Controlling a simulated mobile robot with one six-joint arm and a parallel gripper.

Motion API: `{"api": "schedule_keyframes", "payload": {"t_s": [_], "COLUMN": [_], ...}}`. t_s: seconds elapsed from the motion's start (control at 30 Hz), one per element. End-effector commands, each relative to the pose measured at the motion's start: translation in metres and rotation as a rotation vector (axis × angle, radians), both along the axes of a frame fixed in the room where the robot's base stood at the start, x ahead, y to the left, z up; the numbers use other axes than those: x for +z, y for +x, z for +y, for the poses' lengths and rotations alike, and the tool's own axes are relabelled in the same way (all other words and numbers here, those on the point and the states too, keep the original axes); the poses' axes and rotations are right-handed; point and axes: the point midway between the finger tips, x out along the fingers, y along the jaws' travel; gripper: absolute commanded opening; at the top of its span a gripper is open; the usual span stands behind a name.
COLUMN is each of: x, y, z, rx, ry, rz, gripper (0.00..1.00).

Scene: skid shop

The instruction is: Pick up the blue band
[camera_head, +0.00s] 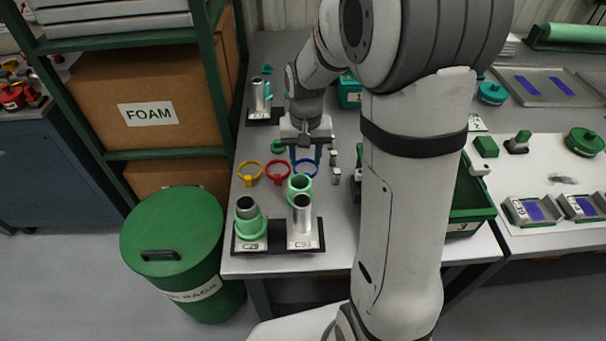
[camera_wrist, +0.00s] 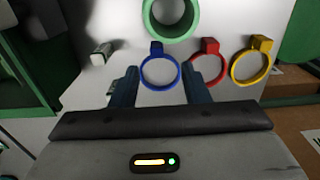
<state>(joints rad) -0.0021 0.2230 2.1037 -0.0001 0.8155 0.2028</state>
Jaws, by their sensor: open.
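The blue band (camera_head: 306,168) is a ring with a small tab, lying flat on the grey table at the right end of a row of three bands. In the wrist view the blue band (camera_wrist: 160,71) shows between my two fingers, its tab pointing up the picture. My gripper (camera_head: 305,160) points down over the blue band. In the wrist view my gripper (camera_wrist: 161,85) is open, one finger on each side of the ring, with nothing held. I cannot tell how far the fingertips are above the table.
A red band (camera_head: 277,172) and a yellow band (camera_head: 249,173) lie left of the blue one. A green ring (camera_head: 300,186) and a stand (camera_head: 310,242) with upright cylinders are just in front. Small blocks (camera_head: 336,175) lie to the right. A green bin (camera_head: 178,235) stands beside the table.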

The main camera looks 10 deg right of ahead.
Motion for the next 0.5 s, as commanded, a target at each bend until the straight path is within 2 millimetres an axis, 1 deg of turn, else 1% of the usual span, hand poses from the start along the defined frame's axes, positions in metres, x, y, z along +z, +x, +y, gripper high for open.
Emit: {"api": "schedule_keyframes", "payload": {"t_s": [0.03,0.17,0.4,0.5], "x": [-0.007,-0.021,-0.056,-0.064], "y": [-0.001,-0.001,-0.002,-0.002], "z": [0.0,-0.001,-0.004,-0.004], "rx": [0.0,0.0,0.001,0.001], "ry": [0.0,0.0,-0.001,0.0], "rz": [0.002,0.002,0.002,0.001], "gripper": [0.42,0.42,0.42,0.42]}}
